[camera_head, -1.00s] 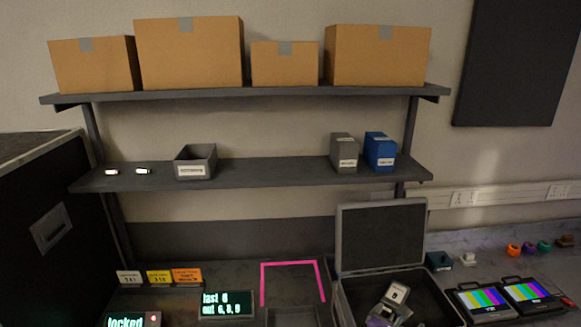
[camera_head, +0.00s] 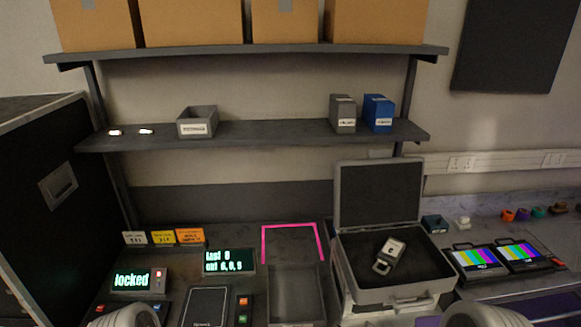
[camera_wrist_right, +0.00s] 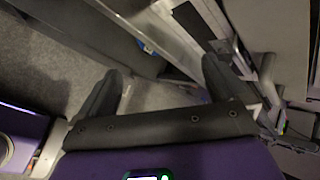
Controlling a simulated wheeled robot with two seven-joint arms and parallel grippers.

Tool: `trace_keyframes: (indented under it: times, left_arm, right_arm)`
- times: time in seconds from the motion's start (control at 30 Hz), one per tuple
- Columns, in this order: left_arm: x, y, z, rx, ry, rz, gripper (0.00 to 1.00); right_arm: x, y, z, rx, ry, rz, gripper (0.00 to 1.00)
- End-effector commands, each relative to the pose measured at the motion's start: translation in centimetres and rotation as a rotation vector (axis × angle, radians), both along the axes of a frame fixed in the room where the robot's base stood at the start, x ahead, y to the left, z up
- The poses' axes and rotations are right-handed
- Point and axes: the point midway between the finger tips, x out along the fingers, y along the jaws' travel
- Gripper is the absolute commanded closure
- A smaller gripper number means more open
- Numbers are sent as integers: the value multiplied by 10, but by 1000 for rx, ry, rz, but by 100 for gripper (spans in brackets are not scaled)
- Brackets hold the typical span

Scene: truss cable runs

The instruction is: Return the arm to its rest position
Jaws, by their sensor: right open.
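My right gripper (camera_wrist_right: 160,75) shows in the right wrist view with its two dark fingers spread apart and nothing between them. Below the fingers is a blurred grey floor and dark frame parts. In the head view neither gripper's fingers show. Pale rounded parts of my arms stand at the bottom edge, one at the left and one at the right. An open grey case (camera_head: 345,262) stands on the bench at the right of centre, lid up. A small grey-and-white item with a loop (camera_head: 390,254) lies inside it.
A shelf (camera_head: 260,134) holds a grey bin (camera_head: 198,122) and two upright boxes. A screen reading "locked" (camera_head: 131,281) and another display (camera_head: 229,261) stand at the left. Two colour-bar monitors (camera_head: 478,260) lie right of the case. A pink outline (camera_head: 290,227) marks the bench.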

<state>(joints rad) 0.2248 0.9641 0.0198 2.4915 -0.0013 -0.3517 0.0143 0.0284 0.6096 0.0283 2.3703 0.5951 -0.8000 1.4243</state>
Motion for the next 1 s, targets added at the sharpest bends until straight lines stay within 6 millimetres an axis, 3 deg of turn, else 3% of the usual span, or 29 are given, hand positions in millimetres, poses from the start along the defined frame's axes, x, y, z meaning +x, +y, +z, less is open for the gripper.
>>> trace_keyframes:
  times: [0.03,0.1,0.3,0.4,0.5,0.63,0.77,1.0]
  left_arm:
    - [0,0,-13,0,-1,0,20]
    - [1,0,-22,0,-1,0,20]
    - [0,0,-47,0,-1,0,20]
    - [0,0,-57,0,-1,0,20]
    - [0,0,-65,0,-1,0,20]
    - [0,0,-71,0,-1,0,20]
    - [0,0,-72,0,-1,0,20]
    - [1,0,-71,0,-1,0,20]
  right_arm:
    - [-14,9,-36,-63,83,143,0]
    - [-32,21,-70,-150,175,358,0]
    - [-101,57,-157,-332,354,1014,0]
    - [-139,73,-189,-385,381,1333,0]
    - [-171,84,-210,-417,370,1594,0]
    - [-198,93,-223,-439,332,1813,0]
    - [-208,96,-226,-448,310,1900,0]
    - [-209,96,-226,-451,308,1906,0]
